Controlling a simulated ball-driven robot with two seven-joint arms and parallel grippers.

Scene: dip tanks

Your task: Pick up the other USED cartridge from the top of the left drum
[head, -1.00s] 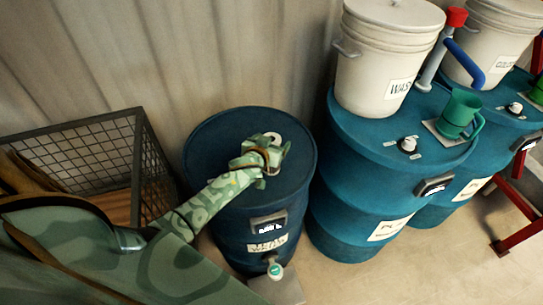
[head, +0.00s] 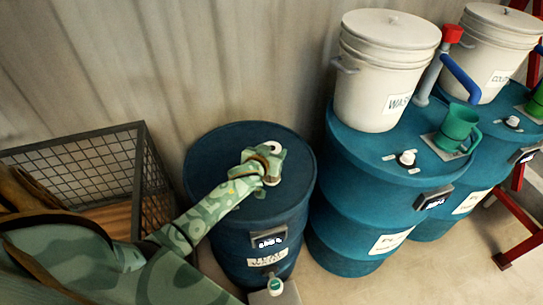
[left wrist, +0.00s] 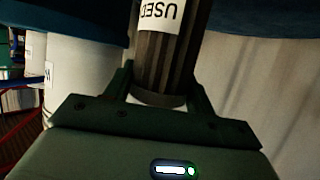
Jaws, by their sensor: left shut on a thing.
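My left gripper (head: 268,166) is over the top of the left drum (head: 215,160), the dark blue one beside the mesh crate. In the left wrist view, its two fingers (left wrist: 165,95) are shut on a dark ribbed cartridge (left wrist: 152,60). The cartridge has a white label reading USED, upside down in that view. Its far end runs out of the picture, so I cannot tell whether it touches the drum top. In the head view my gripper hides most of it. My right gripper is not in view.
A mesh crate (head: 140,165) stands left of the drum. To the right are blue drums (head: 350,215) bearing a white lidded WASH bucket (head: 380,75), a second white bucket (head: 490,60) and a green mug (head: 457,128). A corrugated wall is close behind.

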